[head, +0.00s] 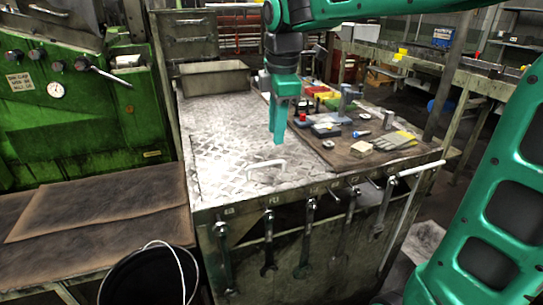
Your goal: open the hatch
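The hatch (225,140) appears to be the worn diamond-tread metal plate on top of the workbench, lying flat. A white bar handle (266,164) stands up from it near the front edge. My gripper (278,136) hangs downward above the plate, its teal fingers pointing down. In the picture its tips are just above and behind the handle, apart from it. Nothing shows held in it. The spacing of the fingers is not clear from this angle.
A board (365,150) with tools, a wooden block and gloves (395,140) covers the bench's right side. A metal tray (213,77) stands at the back. Wrenches (308,235) hang along the front. A black bucket (150,275) stands front left, beside the green machine (75,110).

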